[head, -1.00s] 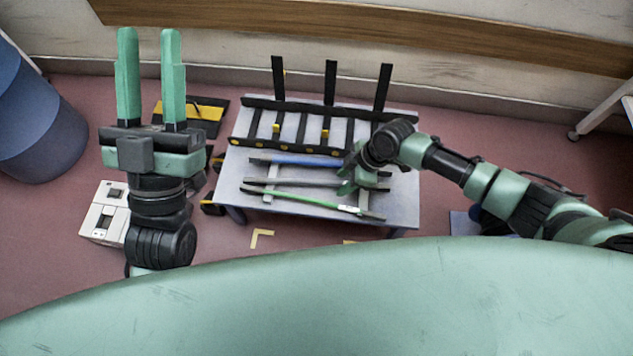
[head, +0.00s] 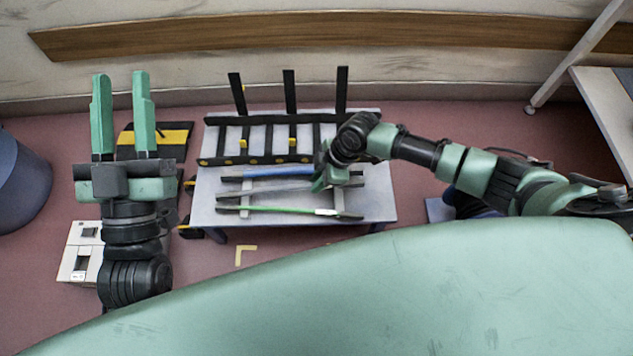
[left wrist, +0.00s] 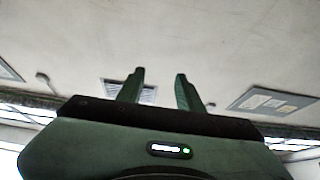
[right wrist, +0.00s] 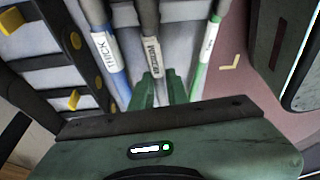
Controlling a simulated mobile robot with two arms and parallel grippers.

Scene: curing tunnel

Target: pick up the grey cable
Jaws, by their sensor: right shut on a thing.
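The grey cable (head: 275,192) lies between the blue cable (head: 275,173) and the green cable (head: 275,210) over the pale table (head: 210,215). In the right wrist view the grey cable (right wrist: 150,28) carries a white label reading MEDIUM and runs between my right gripper's fingers. My right gripper (head: 319,181) is shut on it, right of its middle; I cannot tell whether the cable is clear of its supports. The hand hides part of the cable. My left gripper (head: 121,74) is raised at the left, open and empty; its fingers also show apart in the left wrist view (left wrist: 159,76).
A black rack (head: 262,160) with uprights and yellow clips stands along the table's far side. A black and yellow item (head: 170,135) and a white box (head: 80,252) lie on the floor at left. A blue bin (head: 18,185) stands at far left, a shelf (head: 610,100) at far right.

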